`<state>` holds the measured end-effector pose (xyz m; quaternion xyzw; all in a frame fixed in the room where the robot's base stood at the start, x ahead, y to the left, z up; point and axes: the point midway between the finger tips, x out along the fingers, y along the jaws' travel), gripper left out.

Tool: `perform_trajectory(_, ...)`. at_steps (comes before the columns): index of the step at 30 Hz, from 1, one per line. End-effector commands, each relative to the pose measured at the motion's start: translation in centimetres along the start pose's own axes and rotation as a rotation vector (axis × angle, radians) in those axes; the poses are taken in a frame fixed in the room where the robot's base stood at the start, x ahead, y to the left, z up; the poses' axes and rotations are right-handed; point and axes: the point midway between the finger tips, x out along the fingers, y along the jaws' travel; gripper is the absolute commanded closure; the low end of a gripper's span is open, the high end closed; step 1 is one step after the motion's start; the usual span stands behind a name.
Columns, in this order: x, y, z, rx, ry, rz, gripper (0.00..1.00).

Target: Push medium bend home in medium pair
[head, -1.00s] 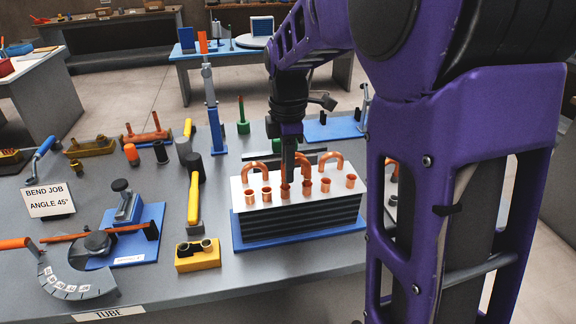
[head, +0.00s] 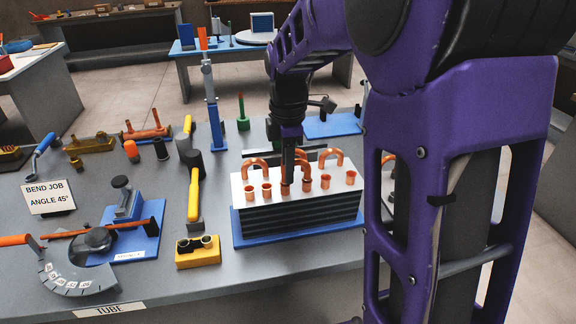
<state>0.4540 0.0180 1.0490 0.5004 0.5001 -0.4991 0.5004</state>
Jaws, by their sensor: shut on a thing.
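A finned block with a white top (head: 240,197) stands on a blue base on the bench. A row of short copper tube ends sticks up along its front edge, including one at the left (head: 249,193) and one at the right (head: 351,177). Copper bends rise behind them, one at the left (head: 254,165) and one at the right (head: 330,156). My gripper (head: 288,178) points down over the middle of the block, shut on the middle copper bend (head: 300,164). The gripper partly hides this bend, and I cannot tell how deep its ends sit in the tubes.
A yellow-handled hammer (head: 194,197) and a yellow block (head: 198,253) stand left of the finned block. A blue tool stand (head: 214,122) rises behind. A tube bender (head: 82,278) lies at front left.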

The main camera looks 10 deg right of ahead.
Motion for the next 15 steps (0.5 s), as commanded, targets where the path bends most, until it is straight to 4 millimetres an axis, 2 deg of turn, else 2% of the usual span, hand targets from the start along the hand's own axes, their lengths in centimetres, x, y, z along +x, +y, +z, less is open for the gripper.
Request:
perform_trajectory(13, 0.38, -0.02, 0.00, 0.000, 0.000, -0.001, 1.00)
perform_trajectory(14, 0.35, -0.01, 0.00, 0.000, 0.000, -0.001, 0.75)
perform_trajectory(15, 0.34, -0.01, 0.00, 0.000, 0.000, -0.001, 0.68)
